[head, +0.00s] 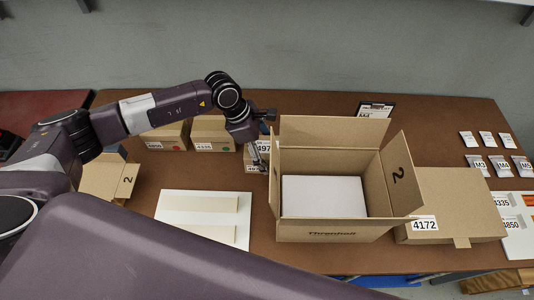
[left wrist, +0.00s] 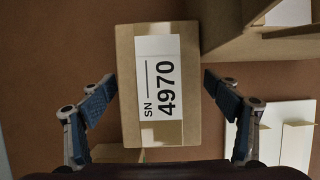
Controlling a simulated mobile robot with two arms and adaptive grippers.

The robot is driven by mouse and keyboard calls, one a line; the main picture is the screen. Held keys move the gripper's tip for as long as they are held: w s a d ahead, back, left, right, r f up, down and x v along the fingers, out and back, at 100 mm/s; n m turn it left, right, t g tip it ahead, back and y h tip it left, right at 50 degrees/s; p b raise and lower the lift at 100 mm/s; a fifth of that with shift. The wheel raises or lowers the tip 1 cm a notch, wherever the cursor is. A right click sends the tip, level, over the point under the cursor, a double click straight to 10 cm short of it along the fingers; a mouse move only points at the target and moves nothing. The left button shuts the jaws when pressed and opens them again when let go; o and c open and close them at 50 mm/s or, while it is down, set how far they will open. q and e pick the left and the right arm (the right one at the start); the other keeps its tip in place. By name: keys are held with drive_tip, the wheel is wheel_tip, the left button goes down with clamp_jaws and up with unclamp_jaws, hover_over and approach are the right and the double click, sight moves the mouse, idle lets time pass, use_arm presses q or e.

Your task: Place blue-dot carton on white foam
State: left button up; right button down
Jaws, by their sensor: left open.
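A brown carton labelled SN 4970 (left wrist: 125,75) lies between the fingers of my left gripper (left wrist: 160,97) in the left wrist view. The fingers are open, one on each side, with gaps to the carton. In the head view the left gripper (head: 258,160) is low at this carton (head: 264,146), just left of a large open box (head: 335,232), and partly covers it. No blue dot shows on it. White foam (head: 322,195) lies inside the open box with a bare top. My right gripper is not in view.
Cartons with a red dot (head: 165,136) and a green dot (head: 212,131) stand to the left. A white board with cream strips (head: 203,203) lies in front. The open box's raised flaps stand close to my left gripper. A flat carton 4172 (head: 455,210) lies at right.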

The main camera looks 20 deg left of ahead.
use_arm(q)
drive_tip(key=shift+f+b, duration=0.25)
drive_tip(key=shift+b, duration=0.15)
drive_tip(key=shift+c, duration=0.7)
drive_tip(key=c, duration=1.5)
